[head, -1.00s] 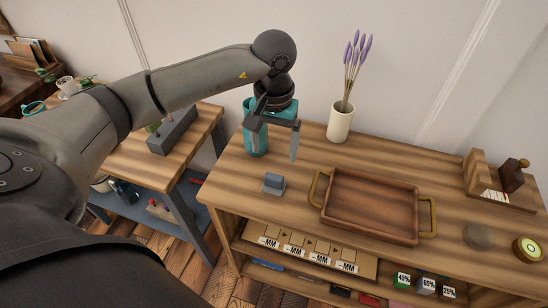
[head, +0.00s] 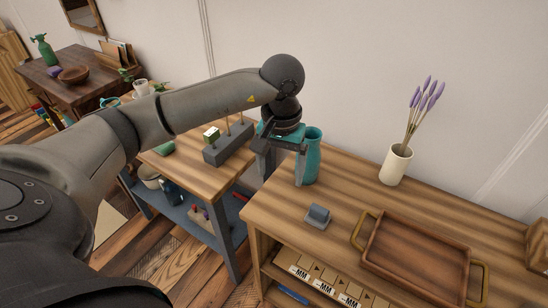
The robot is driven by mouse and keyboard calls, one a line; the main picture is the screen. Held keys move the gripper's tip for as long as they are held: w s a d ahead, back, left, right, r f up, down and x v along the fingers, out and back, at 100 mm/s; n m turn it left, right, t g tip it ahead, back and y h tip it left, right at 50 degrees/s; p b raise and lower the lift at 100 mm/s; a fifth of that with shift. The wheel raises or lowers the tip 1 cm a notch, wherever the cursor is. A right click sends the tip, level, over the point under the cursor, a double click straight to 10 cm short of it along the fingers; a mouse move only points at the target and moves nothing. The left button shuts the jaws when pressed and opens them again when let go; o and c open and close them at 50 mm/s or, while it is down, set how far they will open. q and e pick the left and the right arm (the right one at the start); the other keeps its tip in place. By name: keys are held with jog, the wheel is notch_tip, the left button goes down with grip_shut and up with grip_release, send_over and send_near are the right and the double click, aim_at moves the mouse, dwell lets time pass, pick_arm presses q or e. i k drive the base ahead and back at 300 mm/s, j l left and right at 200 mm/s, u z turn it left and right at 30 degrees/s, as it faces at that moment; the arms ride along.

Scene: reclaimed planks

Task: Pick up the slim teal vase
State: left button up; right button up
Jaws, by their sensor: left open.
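The slim teal vase (head: 314,157) stands upright on the wooden sideboard near its left end. My left gripper (head: 281,169) hangs from the arm coming in from the left, pointing down. Its two fingers are spread apart with nothing visible between them. The right-hand finger overlaps the left edge of the vase in the head view; I cannot tell whether they touch. The gripper hides part of the vase's left side. My right gripper is not in view.
A white vase with lavender (head: 396,165) stands right of the teal vase. A grey block on a base (head: 318,215) and a wooden tray (head: 365,262) lie nearer the front. A lower workbench (head: 185,168) with a grey holder (head: 228,149) stands to the left.

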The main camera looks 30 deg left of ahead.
aim_at(313, 135)
jog(key=u, duration=0.85)
